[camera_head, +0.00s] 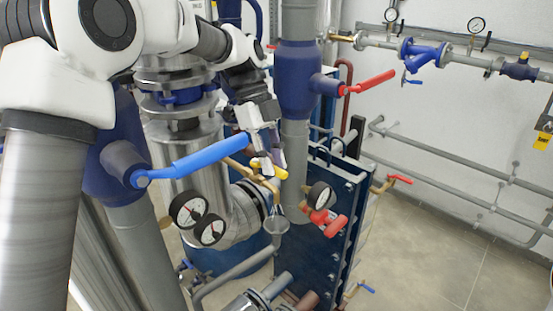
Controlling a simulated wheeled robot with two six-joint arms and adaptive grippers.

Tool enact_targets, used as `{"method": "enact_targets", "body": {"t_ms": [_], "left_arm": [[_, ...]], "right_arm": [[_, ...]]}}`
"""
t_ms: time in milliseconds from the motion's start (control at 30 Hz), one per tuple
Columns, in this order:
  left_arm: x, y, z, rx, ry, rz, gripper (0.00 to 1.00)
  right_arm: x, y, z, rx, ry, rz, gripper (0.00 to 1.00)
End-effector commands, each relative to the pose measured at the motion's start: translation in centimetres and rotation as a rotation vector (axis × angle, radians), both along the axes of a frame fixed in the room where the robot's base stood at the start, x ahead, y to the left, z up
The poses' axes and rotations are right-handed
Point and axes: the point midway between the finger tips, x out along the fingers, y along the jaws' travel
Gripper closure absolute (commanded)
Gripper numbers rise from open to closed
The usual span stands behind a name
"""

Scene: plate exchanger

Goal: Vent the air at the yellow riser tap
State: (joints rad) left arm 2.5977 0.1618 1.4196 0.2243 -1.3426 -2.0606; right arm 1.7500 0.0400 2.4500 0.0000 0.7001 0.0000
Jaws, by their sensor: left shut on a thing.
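The yellow riser tap (281,173) is in the middle of the camera_head view, with a yellow handle on a thin brass pipe. My left gripper (268,162) reaches down to it from the upper left and is shut on the yellow handle. The fingers hide part of the handle and tap body. A small grey funnel (277,226) stands below the tap. My right gripper is not in view.
A long blue lever (198,160) lies just left of my gripper. A red lever (370,82) is on the riser at right. Two gauges (188,209) sit below left. The blue plate exchanger (335,215) stands at right, with open floor (440,240) beyond.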

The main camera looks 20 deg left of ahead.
Motion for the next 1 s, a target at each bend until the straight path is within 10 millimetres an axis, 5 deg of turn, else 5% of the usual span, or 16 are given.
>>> {"method": "enact_targets", "body": {"t_ms": [133,167,233,567,1000], "left_arm": [[0.0,0.0,0.1,-0.001,-0.002,-0.001,1.0],[0.0,0.0,0.1,-0.001,-0.002,-0.001,0.72],[0.0,0.0,0.1,-0.001,-0.002,-0.001,0.53],[0.1,0.1,0.4,0.0,-0.001,-0.001,0.53],[1.0,2.6,6.8,0.0,-0.003,-0.001,0.53]], "right_arm": [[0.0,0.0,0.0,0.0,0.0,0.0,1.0],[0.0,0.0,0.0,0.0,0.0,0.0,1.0],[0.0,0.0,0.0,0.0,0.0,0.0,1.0],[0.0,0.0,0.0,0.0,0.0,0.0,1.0],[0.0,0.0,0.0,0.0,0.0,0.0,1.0]]}}
